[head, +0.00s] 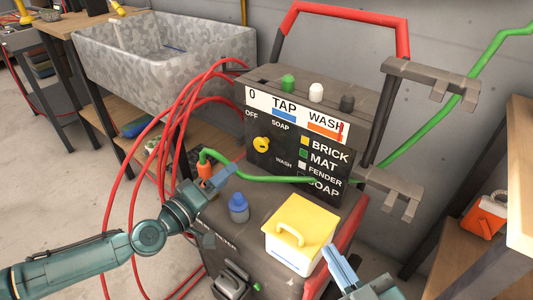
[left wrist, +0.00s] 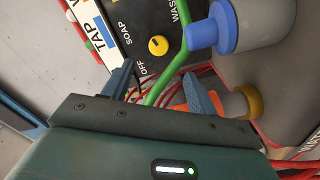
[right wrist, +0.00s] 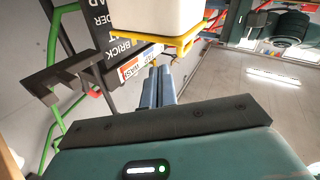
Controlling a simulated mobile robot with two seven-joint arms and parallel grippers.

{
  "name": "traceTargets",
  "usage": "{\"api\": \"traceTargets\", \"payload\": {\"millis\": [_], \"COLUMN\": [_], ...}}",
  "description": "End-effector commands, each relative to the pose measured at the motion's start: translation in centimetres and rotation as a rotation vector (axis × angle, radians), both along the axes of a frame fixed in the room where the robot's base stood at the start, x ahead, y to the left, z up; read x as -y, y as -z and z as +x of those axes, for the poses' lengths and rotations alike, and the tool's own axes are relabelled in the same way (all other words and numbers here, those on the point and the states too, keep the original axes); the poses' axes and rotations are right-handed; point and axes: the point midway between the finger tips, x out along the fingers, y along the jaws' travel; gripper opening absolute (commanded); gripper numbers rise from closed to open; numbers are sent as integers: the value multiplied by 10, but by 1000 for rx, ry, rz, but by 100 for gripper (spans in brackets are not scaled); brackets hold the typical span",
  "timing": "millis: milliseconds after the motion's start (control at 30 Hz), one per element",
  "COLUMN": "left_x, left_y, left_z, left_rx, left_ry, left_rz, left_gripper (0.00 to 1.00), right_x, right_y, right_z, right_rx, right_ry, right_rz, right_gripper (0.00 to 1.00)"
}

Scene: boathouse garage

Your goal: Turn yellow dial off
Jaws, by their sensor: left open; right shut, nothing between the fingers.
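The yellow dial (head: 261,144) sits on the dark front panel (head: 290,165) of the washer unit, with OFF, SOAP and WASH printed around it. It also shows in the left wrist view (left wrist: 158,46), beyond my fingers. I cannot tell surely which label it points to. My left gripper (head: 222,182) is open and empty, below and left of the dial and apart from it. Its spread fingers show in the left wrist view (left wrist: 161,88). My right gripper (head: 341,264) is shut and empty, low in front of the unit; its closed fingers show in the right wrist view (right wrist: 158,86).
A green hose (head: 255,178) with an orange connector crosses under the dial beside my left gripper. A blue-capped bottle (head: 238,207) and a yellow-lidded white box (head: 300,233) stand on the ledge. Red hoses (head: 190,100) loop at left. Grey brackets (head: 432,82) stick out right.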

Motion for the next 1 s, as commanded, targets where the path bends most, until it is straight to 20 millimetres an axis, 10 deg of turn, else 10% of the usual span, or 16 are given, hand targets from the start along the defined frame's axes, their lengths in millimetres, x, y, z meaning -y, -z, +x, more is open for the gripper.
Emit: {"api": "traceTargets", "payload": {"millis": [600,1000], "left_x": [65,76], "left_y": [1,-1], "left_z": [88,105], "left_rx": [3,0], "left_ry": [1,-1], "left_rz": [-2,-1], "left_gripper": [58,58], "right_x": [-8,-9], "right_y": [2,-1], "right_z": [-1,0], "right_rx": [84,85], "right_ry": [-38,-44], "right_rz": [51,79], "right_gripper": [0,0]}}
